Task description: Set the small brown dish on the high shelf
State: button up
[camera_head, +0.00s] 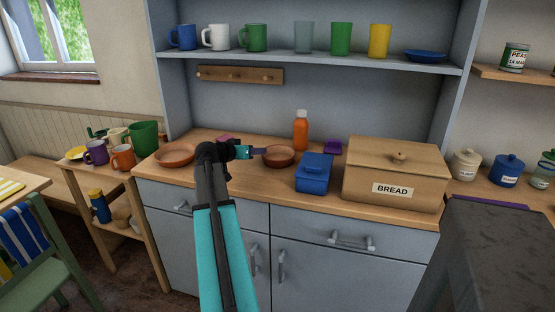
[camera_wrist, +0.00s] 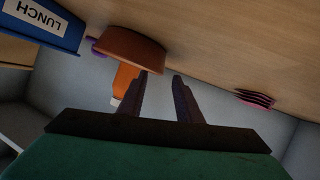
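The small brown dish (camera_head: 278,158) stands upright on the wooden counter, left of the blue lunch box. In the wrist view, which is upside down, the dish (camera_wrist: 130,48) shows just beyond the fingertips, offset to the left. My gripper (camera_head: 262,152) is low over the counter, at the dish's left side. In the wrist view its two dark fingers (camera_wrist: 160,76) are apart with nothing between them. The left fingertip is close to the dish's edge; I cannot tell if it touches. The high shelf (camera_head: 290,59) runs above the counter and holds a row of cups and a blue bowl.
A larger brown dish (camera_head: 175,155) sits left on the counter. An orange bottle (camera_head: 301,131) stands behind the small dish. The blue lunch box (camera_head: 314,172) and wooden bread box (camera_head: 395,180) are to the right. A peg rail (camera_head: 240,75) hangs under the shelf.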

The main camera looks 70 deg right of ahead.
aim_at(278, 157)
jog(key=shift+s+d+f, duration=0.15)
jog(key=shift+d+f, duration=0.05)
jog(key=shift+d, duration=0.35)
jog(key=shift+d, duration=0.1)
jog(key=shift+p+x, duration=0.4)
jog(key=shift+x, duration=2.1)
jog(key=shift+s+f, duration=0.15)
grip_shut()
